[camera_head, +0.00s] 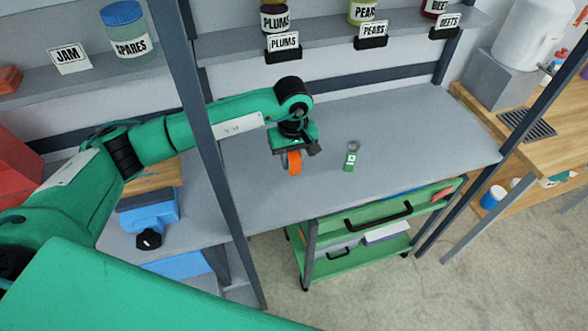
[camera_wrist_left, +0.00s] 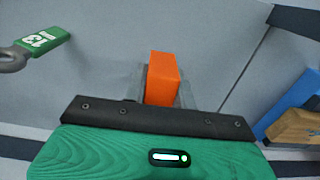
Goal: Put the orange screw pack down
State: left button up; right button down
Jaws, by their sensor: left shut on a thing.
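The orange screw pack (camera_head: 294,162) is held by my left gripper (camera_head: 291,157) over the grey shelf surface (camera_head: 420,130) in the head view. In the left wrist view the pack (camera_wrist_left: 162,78) is an orange block between the two grey fingers of my left gripper (camera_wrist_left: 161,85), which are shut on it. I cannot tell whether the pack touches the surface below. My right gripper is not in view.
A green tag numbered 13 (camera_head: 350,160) lies on the surface right of my gripper; it also shows in the wrist view (camera_wrist_left: 42,40). A dark upright post (camera_head: 205,150) stands left. Labelled jars line the shelf above. A green drawer cart (camera_head: 365,225) stands below.

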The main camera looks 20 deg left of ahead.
pick_arm(q)
notch_tip(320, 180, down, 7)
jog(key=shift+f+p, duration=0.1)
jog(key=shift+p, duration=0.75)
jog(key=o, duration=1)
jog(key=shift+o, duration=0.2)
